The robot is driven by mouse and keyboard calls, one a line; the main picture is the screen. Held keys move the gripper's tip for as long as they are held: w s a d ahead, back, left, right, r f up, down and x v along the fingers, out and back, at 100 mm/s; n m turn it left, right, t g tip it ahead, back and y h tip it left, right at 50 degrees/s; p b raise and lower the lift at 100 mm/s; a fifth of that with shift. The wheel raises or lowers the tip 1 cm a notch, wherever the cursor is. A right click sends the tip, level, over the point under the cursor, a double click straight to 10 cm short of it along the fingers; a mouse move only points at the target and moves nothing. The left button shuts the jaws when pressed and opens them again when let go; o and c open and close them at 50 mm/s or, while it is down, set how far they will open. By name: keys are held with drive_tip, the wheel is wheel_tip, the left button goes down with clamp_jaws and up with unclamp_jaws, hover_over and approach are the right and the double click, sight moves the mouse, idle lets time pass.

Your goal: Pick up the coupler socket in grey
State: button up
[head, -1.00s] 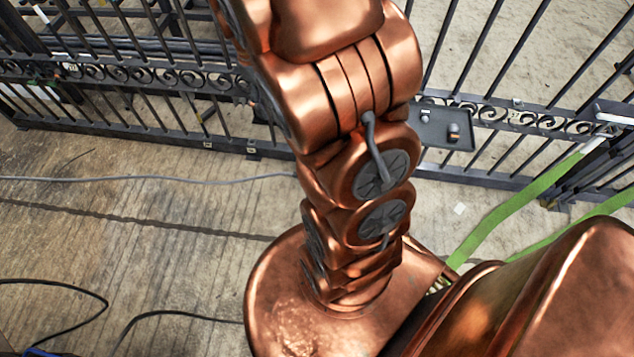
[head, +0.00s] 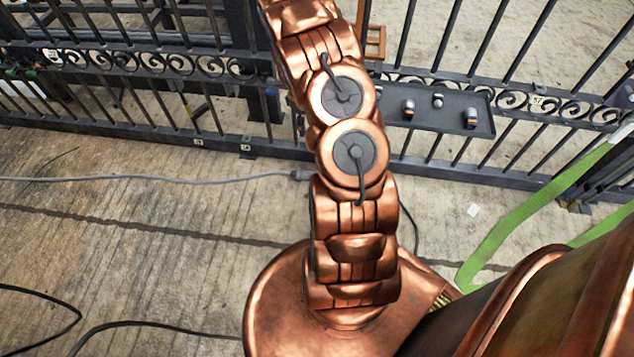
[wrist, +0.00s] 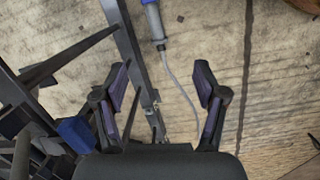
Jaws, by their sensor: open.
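A grey cylindrical connector, which looks like the coupler socket (wrist: 154,24), is at the top of the wrist view with a blue part at its upper end. A thin grey cable runs down from it. In the head view a grey connector (head: 299,175) lies on the floor at the end of a grey cable, beside my arm; I cannot tell if it is the same piece. My gripper (wrist: 161,68) is open and empty, its two dark fingers spread below the connector in the wrist view. The gripper is out of sight in the head view.
A dark iron gate with scrollwork (head: 520,103) crosses the scene. A dark tray (head: 440,121) on it holds several small fittings. A green strap (head: 530,215) slants at the right. Black cables (head: 140,325) lie on the floor. Bars and a blue block (wrist: 77,134) crowd the wrist view's left.

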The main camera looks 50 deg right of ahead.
drive_tip(key=n+t+y+b, duration=0.1)
drive_tip(key=n+b, duration=0.1)
drive_tip(key=b, duration=0.6)
hover_over(299, 174)
drive_tip(key=s+d, duration=0.5)
drive_tip(key=f, duration=2.7)
drive_tip(key=shift+s+f, duration=0.2)
wheel_tip(299, 174, down, 3)
drive_tip(key=shift+s+f+b, duration=0.1)
drive_tip(key=shift+b, duration=0.45)
drive_tip(key=shift+d+f+b, duration=0.15)
drive_tip(key=shift+f+b, duration=1.5)
drive_tip(key=shift+f, duration=1.15)
drive_tip(key=shift+w+r, duration=0.1)
drive_tip(key=shift+w, duration=0.1)
clamp_jaws()
drive_tip(key=shift+r, duration=0.15)
